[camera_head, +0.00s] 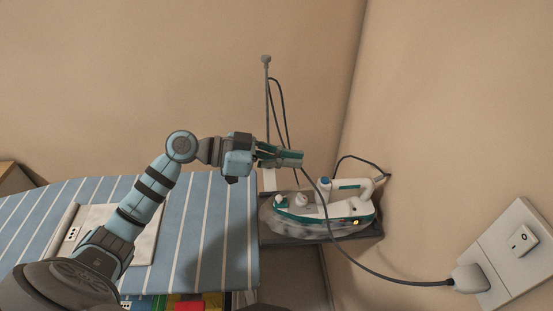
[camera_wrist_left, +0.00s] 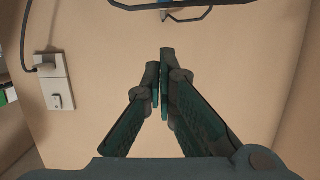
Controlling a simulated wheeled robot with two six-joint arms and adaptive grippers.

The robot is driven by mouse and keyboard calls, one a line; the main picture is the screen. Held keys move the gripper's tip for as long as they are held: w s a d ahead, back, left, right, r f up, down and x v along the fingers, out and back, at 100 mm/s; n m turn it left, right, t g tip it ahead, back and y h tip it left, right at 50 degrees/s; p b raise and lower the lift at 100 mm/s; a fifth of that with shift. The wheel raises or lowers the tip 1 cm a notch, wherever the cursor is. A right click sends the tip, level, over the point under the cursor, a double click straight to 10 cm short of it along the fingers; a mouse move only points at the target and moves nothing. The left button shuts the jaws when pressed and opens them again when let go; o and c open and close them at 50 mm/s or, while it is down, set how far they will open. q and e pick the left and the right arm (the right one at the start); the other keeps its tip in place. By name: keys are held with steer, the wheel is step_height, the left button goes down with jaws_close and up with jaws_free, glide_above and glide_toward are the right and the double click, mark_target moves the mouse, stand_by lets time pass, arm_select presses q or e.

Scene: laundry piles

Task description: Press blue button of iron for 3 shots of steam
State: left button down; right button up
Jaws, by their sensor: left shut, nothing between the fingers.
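The iron (camera_head: 345,208), white and teal, sits on a grey rest at the right end of the ironing board. Its blue button (camera_head: 325,181) tops a short white post on the iron, and a small yellow light shows at its right end. My left gripper (camera_head: 300,158) is shut and empty, above and to the left of the blue button and apart from it. In the left wrist view the two fingertips (camera_wrist_left: 160,88) meet in front of the plain wall. The iron is not clearly seen there. My right gripper is in neither view.
The striped blue ironing board (camera_head: 205,225) fills the lower left, with a folded beige cloth (camera_head: 150,240) on it. A grey cord (camera_head: 375,270) runs from a plug in the wall socket (camera_head: 505,255) past the iron. A thin upright pole (camera_head: 266,100) stands behind the gripper.

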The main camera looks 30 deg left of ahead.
arm_select(q)
steer(key=v, duration=0.3)
stand_by(1.2)
